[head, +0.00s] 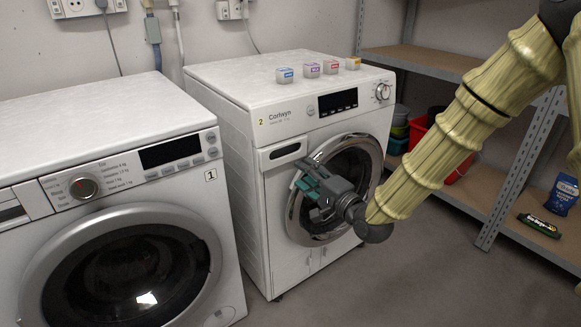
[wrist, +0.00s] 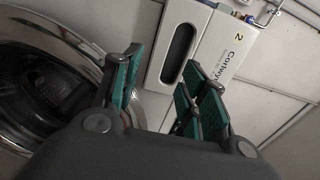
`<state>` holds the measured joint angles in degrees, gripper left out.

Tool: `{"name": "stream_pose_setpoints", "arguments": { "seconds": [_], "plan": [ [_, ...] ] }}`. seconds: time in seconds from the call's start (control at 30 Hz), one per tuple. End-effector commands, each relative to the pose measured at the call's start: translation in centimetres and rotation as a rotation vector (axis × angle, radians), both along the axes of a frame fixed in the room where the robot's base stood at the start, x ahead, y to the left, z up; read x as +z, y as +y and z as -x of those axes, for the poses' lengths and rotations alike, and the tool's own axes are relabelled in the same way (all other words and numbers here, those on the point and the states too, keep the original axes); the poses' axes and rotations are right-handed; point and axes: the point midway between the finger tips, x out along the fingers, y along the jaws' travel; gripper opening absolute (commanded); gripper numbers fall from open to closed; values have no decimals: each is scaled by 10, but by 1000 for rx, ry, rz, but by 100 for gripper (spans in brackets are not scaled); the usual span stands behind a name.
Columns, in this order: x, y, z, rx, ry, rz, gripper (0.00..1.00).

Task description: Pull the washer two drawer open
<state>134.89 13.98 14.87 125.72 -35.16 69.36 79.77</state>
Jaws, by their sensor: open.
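Washer two (head: 228,150) is the white machine marked with a yellow 2, right of washer one. Its drawer (head: 262,165) has a white front with a dark oval handle recess, at the upper left of the machine's face. The drawer looks flush or nearly flush with the face. My gripper (head: 303,176) is open and empty, just below and right of the drawer, in front of the round door's upper left rim. In the wrist view, the drawer (wrist: 202,18) shows beyond and between the open fingers (wrist: 160,78). I cannot tell whether a finger touches it.
Washer one (head: 105,95) stands at the left, close beside washer two. The round chrome-rimmed door (head: 372,141) sits right of the drawer. Several small labelled cubes (head: 311,70) stand on washer two. A metal shelf (head: 425,60) with bins is at the right. The floor (head: 400,285) in front is clear.

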Motion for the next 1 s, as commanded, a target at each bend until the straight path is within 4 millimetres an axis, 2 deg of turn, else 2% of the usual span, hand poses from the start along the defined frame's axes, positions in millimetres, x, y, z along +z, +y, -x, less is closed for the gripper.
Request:
{"name": "stream_pose_setpoints", "arguments": {
  "seconds": [0.3, 0.5, 0.93, 0.97, 1.0],
  "plan": [
    [-2, 30, -40, 3, -2, 3, 43],
    [-2, 42, -57, 1, -2, 2, 43],
    [-1, 46, -63, 0, 0, 1, 43],
    [-1, 46, -63, 0, 0, 1, 41],
    [-1, 46, -63, 0, 0, 1, 34]
  ]
}}
